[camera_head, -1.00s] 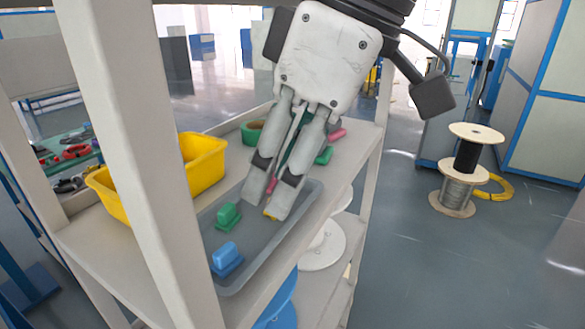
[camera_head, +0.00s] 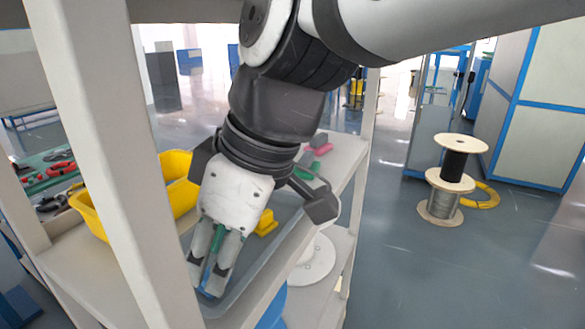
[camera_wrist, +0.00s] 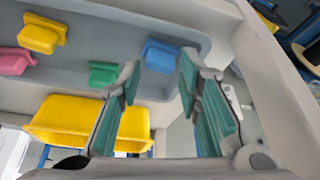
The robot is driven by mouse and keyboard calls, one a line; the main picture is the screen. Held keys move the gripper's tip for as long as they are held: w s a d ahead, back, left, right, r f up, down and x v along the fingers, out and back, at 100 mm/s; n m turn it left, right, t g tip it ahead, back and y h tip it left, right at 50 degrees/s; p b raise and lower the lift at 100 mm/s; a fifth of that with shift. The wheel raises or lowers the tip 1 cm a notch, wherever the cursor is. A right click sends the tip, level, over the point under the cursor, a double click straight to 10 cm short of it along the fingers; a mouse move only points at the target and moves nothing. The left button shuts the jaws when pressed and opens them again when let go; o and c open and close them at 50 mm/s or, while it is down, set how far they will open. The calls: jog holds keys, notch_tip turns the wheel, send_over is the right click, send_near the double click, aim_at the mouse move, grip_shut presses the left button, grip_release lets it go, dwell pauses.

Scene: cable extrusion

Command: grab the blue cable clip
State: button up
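The blue cable clip (camera_wrist: 160,56) lies in the grey tray (camera_wrist: 200,84). In the wrist view it shows between and just ahead of my gripper's fingertips. My gripper (camera_wrist: 158,70) is open, its green-padded fingers apart with the clip in line with the gap. In the head view my gripper (camera_head: 207,272) points down over the tray's near end, and only a bit of blue shows around the fingertips, so whether they touch the clip cannot be told.
A green clip (camera_wrist: 103,74), a yellow clip (camera_wrist: 41,33) and a pink clip (camera_wrist: 14,61) also lie in the tray. A yellow bin (camera_wrist: 66,122) stands beside it. A shelf post (camera_head: 100,130) rises close on the left of my arm.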

jog(key=shift+x, duration=0.9)
jog(key=c, duration=0.5)
